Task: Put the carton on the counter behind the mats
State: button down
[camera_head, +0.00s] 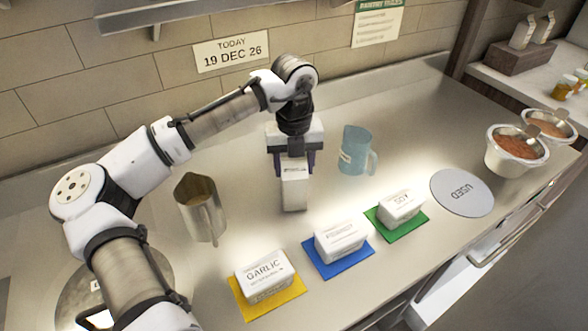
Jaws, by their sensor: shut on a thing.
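A white carton (295,190) stands upright behind the row of mats, at or just above the counter (330,205); I cannot tell whether its base touches. My gripper (293,163) points down from above and is shut on the top of this carton. The mats lie in a row in front: a yellow mat (290,297) under a tub marked GARLIC (265,275), a blue mat (326,271) under a white tub (340,242), and a green mat (384,230) under a tub marked SOY (401,209).
A metal jug (200,210) stands left of the carton and a blue translucent jug (354,152) to its right. A grey disc marked USED (462,193) lies at the right. Bowls of red sauce (512,150) stand beyond. The wall closes the back.

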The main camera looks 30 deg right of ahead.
dwell(0.3)
jog(key=c, duration=0.6)
grip_release()
jog(key=shift+f, duration=0.15)
jog(key=shift+r+b, duration=0.8)
jog(key=shift+r, duration=3.1)
